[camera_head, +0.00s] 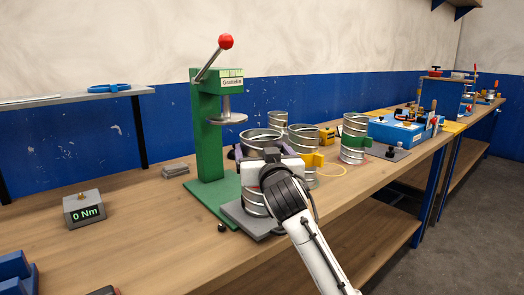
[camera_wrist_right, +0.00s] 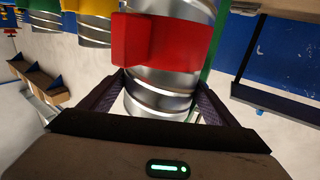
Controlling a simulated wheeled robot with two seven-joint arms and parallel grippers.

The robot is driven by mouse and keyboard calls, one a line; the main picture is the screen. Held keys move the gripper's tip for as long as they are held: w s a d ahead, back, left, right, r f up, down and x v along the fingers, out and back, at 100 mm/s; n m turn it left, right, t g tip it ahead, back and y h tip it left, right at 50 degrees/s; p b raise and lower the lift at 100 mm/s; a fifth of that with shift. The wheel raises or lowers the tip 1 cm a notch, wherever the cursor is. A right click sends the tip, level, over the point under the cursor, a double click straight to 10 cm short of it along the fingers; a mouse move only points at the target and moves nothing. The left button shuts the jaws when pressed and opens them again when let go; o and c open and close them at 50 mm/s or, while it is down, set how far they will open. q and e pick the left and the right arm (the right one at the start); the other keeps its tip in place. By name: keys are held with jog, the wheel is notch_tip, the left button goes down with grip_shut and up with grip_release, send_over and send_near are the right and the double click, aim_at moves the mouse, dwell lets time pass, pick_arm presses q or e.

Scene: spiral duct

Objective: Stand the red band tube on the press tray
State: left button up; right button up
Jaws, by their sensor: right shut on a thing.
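The red band tube, a ribbed silver metal tube (camera_head: 262,135), is upright in my right gripper (camera_head: 268,158). The wrist view shows the tube (camera_wrist_right: 155,100) between the two dark fingers of the right gripper (camera_wrist_right: 160,88), with its red band (camera_wrist_right: 165,40) beside them. The press tray, a grey plate (camera_head: 247,222), lies at the front of the green press (camera_head: 208,130). The tube's lower end is over the plate; I cannot tell whether it touches. The left gripper is out of view.
Tubes with yellow (camera_head: 312,160) and green (camera_head: 354,142) bands stand to the right, near another plain-looking tube (camera_head: 278,120). The press plunger (camera_head: 228,118) is raised behind the held tube. A torque display (camera_head: 84,208) sits at the left. The bench between display and press is mostly clear.

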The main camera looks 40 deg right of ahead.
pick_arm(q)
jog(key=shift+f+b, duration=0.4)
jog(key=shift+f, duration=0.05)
pick_arm(e)
jog(key=shift+f, duration=0.6)
jog(key=o, duration=1.7)
jog(key=shift+c, duration=0.2)
jog(key=shift+f, duration=0.1)
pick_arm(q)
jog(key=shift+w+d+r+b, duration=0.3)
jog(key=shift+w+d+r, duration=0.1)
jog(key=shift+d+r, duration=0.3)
pick_arm(e)
jog(key=v, duration=1)
jog(key=shift+s+a, duration=0.1)
jog(key=shift+s, duration=0.05)
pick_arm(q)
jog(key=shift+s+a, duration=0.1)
